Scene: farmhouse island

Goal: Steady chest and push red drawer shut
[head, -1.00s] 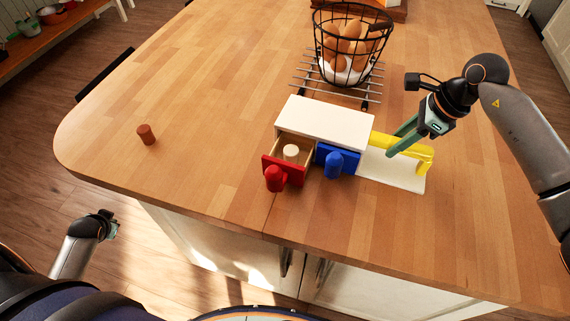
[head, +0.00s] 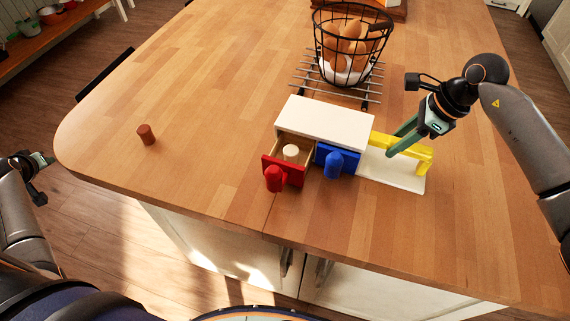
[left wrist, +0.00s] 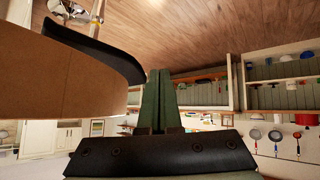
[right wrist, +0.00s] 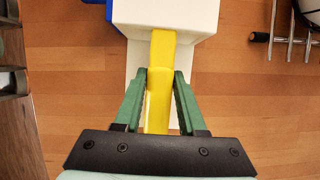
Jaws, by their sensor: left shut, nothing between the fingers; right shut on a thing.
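The white chest (head: 325,122) stands on the wooden island. Its red drawer (head: 284,171) is pulled out, with a round pale piece (head: 291,152) inside and a red knob (head: 274,178) on its front. The blue drawer (head: 337,159) beside it looks shut. A yellow handle (head: 416,153) stands over a white base plate (head: 388,172) at the chest's right. My right gripper (head: 389,151) is shut on the yellow handle, which also shows between its fingers in the right wrist view (right wrist: 160,85). My left gripper (head: 48,160) is shut and empty, off the island's left edge.
A brown cylinder (head: 146,134) stands on the left of the island. The island top between cylinder and chest is clear.

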